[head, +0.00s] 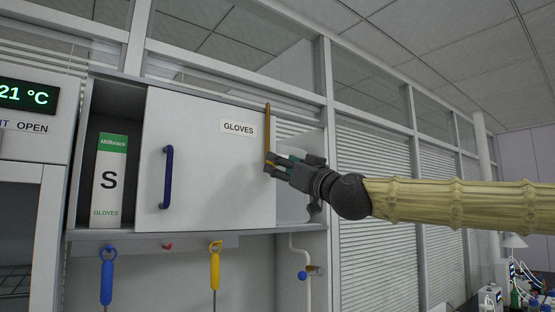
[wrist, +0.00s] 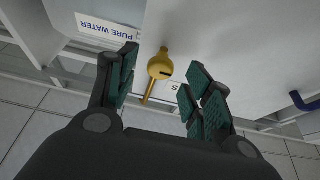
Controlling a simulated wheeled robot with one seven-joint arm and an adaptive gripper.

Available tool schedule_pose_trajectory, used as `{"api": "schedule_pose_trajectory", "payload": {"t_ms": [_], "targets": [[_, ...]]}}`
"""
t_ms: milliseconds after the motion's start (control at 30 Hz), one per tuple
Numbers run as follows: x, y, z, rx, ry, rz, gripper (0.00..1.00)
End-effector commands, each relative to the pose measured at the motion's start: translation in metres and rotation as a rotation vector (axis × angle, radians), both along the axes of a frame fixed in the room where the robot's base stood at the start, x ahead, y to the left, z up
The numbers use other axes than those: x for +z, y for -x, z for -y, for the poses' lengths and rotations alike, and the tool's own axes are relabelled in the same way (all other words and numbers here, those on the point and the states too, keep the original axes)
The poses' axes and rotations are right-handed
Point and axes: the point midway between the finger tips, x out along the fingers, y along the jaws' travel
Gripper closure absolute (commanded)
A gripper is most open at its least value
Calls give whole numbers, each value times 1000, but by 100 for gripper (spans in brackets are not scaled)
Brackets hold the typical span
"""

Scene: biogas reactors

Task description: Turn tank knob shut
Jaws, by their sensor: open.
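A yellow knob (wrist: 160,66) with a rounded head, a dark slot and a long thin bar shows between my fingers in the wrist view. A thin orange-yellow upright bar (head: 267,130), seemingly part of it, shows at the right edge of the white cabinet door in the head view. My gripper (head: 271,165) is at the lower end of this bar; in the wrist view my gripper (wrist: 160,72) is open, with one finger on each side of the knob and visible gaps. I cannot tell the knob's depth from the fingertips. My fingers partly hide its base in the head view.
A PURE WATER label (wrist: 108,30) sits beside the knob. The white door (head: 205,160) has a GLOVES sign and a blue handle (head: 167,178). A glove box (head: 110,180) stands left. Blue (head: 106,277) and yellow (head: 215,266) handled tools hang below.

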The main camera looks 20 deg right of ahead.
Motion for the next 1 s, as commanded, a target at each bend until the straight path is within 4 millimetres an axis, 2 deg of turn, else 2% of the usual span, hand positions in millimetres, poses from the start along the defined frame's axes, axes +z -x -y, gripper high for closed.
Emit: {"api": "schedule_pose_trajectory", "payload": {"t_ms": [300,700,933,967,1000], "targets": [[9,-21,-7,0,1,-1,49],[10,-23,-8,0,1,0,49],[10,-23,-8,0,1,0,91],[10,-23,-8,-1,1,0,96],[10,-23,-8,-1,1,0,96]]}}
